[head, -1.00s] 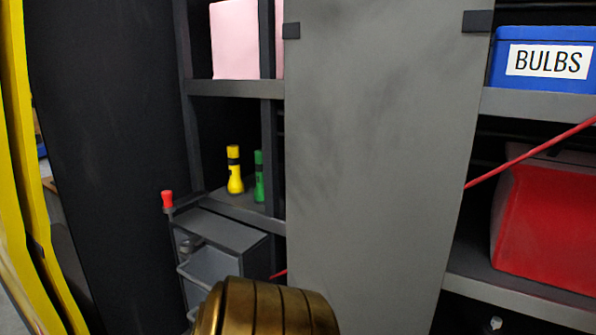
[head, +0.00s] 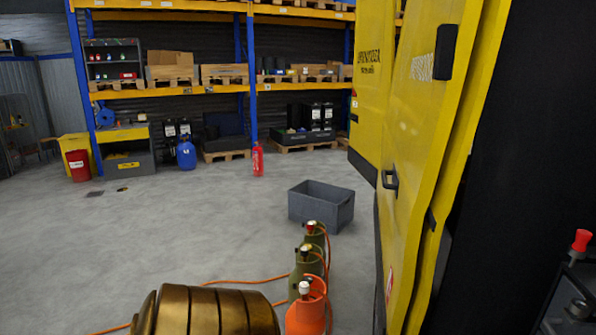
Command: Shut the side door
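The yellow side door (head: 415,130) of a van stands at the right of the head view, seen at a steep angle. It has a dark handle (head: 390,179) near its left edge and a black fitting (head: 446,52) near the top. To its right the dark van interior (head: 520,120) shows, so the doorway is open. Neither of my grippers is in view. A brass-coloured part of my own body shows at the bottom.
Gas cylinders, including an orange one (head: 306,317), stand by the van with an orange hose on the floor. A grey crate (head: 320,205) lies behind them. A red extinguisher (head: 258,160) stands before the shelving (head: 175,88). The floor left of the crate is mostly clear.

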